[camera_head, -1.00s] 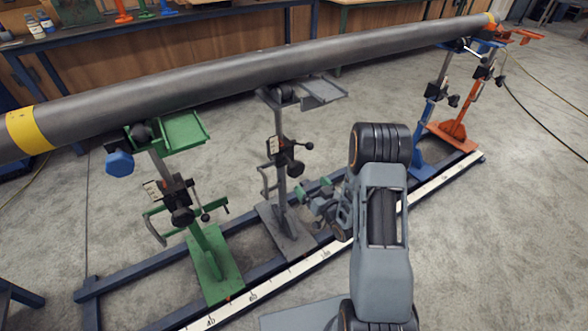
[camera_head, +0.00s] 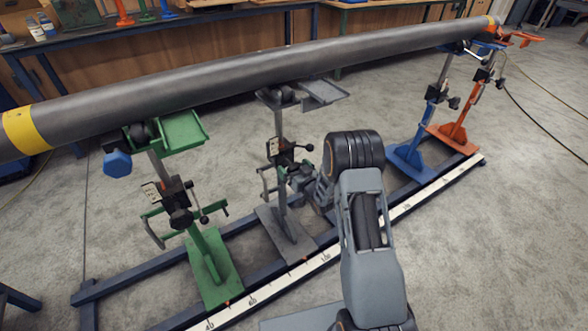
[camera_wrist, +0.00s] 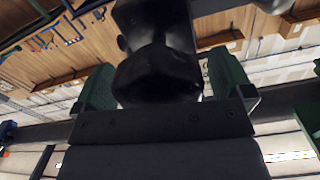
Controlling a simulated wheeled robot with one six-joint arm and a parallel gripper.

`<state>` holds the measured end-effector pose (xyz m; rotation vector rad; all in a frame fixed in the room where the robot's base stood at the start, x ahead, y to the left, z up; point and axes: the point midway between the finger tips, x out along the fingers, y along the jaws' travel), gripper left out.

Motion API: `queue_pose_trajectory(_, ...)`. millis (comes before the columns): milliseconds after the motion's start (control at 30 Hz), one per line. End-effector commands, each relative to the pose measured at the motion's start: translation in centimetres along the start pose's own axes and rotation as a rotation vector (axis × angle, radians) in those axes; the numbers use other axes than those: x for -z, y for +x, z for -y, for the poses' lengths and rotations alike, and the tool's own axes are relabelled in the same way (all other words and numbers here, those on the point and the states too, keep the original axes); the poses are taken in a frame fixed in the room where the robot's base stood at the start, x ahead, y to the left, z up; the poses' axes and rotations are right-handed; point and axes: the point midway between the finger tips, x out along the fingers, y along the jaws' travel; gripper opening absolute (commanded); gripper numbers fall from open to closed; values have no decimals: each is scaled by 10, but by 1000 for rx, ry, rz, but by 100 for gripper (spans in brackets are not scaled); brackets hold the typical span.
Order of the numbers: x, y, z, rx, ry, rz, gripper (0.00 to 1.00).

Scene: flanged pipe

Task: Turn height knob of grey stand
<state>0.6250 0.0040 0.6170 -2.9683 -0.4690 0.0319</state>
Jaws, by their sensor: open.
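The grey stand (camera_head: 280,215) is upright under the pipe (camera_head: 230,78), with a black clamp block and black knobs partway up its post. My gripper (camera_head: 301,174) is at the right side of this clamp, at about knob height. In the wrist view my gripper (camera_wrist: 162,88) is open, with a green finger pad at either side. A black knob (camera_wrist: 157,74) fills the space between the pads. I cannot tell whether the pads touch it. In the head view the knob is mostly hidden by my wrist and the clamp.
A green stand (camera_head: 205,250) is to the left. A blue stand (camera_head: 412,155) and an orange stand (camera_head: 455,133) are to the right. All stand on a blue rail frame with a white scale strip (camera_head: 405,206). A workbench is behind.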

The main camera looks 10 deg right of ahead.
Motion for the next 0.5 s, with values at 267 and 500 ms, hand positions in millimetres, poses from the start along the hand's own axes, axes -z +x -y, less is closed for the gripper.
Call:
queue_pose_trajectory(267, 0, 0, 0, 0, 0, 0, 86)
queue_pose_trajectory(500, 0, 0, 0, 1, 0, 0, 63)
